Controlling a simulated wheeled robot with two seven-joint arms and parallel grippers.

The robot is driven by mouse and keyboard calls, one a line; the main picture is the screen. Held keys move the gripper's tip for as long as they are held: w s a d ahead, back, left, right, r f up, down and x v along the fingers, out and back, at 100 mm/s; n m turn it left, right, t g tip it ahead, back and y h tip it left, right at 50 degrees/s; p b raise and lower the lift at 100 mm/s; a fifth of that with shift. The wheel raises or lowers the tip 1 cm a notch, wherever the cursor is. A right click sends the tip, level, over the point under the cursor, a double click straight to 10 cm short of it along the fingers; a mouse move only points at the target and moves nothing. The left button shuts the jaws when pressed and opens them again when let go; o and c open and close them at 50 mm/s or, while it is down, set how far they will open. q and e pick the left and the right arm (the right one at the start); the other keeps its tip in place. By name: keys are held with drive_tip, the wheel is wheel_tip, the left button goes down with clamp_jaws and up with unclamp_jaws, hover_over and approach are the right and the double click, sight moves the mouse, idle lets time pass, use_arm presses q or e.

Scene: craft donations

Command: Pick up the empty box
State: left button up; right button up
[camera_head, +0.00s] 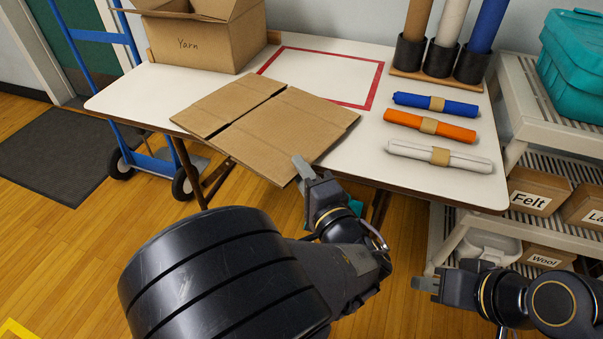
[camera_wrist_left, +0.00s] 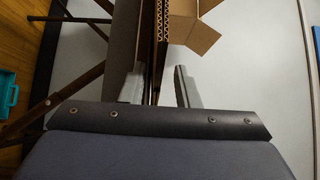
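A brown cardboard box marked "Yarn" (camera_head: 205,45) stands upright with open flaps at the table's back left; its inside is mostly hidden. A flattened cardboard box (camera_head: 285,130) lies on the table and overhangs the front edge. My left gripper (camera_head: 307,172) is at the flat box's near edge. In the left wrist view, my left gripper (camera_wrist_left: 160,88) has its fingers apart, with the flat box's edge (camera_wrist_left: 162,25) lying between them; the open box (camera_wrist_left: 190,28) shows beyond. My right gripper (camera_head: 428,282) is low at the right, away from the table top; its finger gap is unclear.
A red-outlined rectangle (camera_head: 376,86) marks the white table (camera_head: 375,180). Blue (camera_head: 435,104), orange (camera_head: 430,126) and white (camera_head: 438,154) rolls lie at the right, below upright rolls in black holders (camera_head: 441,58). A shelf (camera_head: 540,105) stands right; a blue hand truck (camera_head: 130,45) left.

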use_arm(q)
drive_tip(key=shift+w+a, duration=0.2)
drive_tip(key=shift+w, duration=0.15)
clamp_jaws()
